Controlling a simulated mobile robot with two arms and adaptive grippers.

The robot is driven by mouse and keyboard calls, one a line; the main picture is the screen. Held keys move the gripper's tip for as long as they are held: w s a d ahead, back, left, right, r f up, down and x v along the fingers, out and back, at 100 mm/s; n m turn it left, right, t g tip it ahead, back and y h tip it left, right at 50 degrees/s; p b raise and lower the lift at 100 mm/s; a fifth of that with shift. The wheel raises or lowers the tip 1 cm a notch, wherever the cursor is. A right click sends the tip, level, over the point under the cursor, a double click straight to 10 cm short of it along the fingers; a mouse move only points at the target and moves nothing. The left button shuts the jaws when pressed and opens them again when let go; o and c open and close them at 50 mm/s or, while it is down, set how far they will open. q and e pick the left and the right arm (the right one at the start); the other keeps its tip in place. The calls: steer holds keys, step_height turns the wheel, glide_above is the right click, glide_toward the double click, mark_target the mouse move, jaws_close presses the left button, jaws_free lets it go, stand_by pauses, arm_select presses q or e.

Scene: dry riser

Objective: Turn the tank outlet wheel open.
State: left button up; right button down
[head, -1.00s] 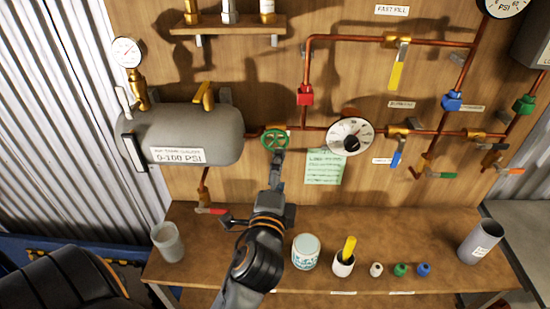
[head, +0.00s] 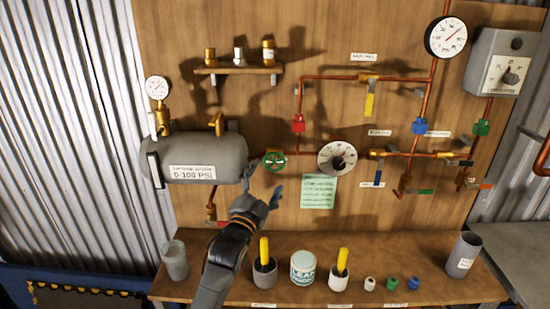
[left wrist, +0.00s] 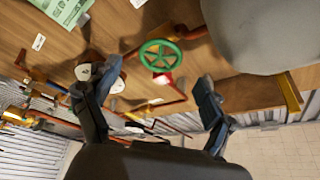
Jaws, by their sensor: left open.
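The tank outlet wheel (head: 274,160) is a green spoked handwheel on the copper pipe just right of the grey tank (head: 207,145), labelled 0-100 PSI. My left gripper (head: 262,183) is open and empty, just below the wheel in the head view, with its fingers spread and pointing up toward the board. In the left wrist view the green wheel (left wrist: 160,55) shows whole between the two spread fingers, apart from both. How far the fingertips are from it in depth is hard to tell. My right gripper does not show.
A dial gauge (head: 337,158) and a green note (head: 318,191) are close right of the wheel. A small shelf (head: 238,68) is above. The bench (head: 430,293) below holds a tin (head: 303,267), cups with yellow handles and small caps.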

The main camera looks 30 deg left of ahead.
mark_target(275, 163)
arm_select(q)
steer(key=p+x, duration=0.1)
steer(key=x, duration=0.5)
steer(key=shift+d+r+p, duration=0.1)
steer(key=shift+r+p, duration=0.1)
steer(key=shift+p, duration=0.15)
steer(key=shift+w, duration=0.4)
steer(key=c, duration=0.9)
steer(key=shift+c, duration=1.2)
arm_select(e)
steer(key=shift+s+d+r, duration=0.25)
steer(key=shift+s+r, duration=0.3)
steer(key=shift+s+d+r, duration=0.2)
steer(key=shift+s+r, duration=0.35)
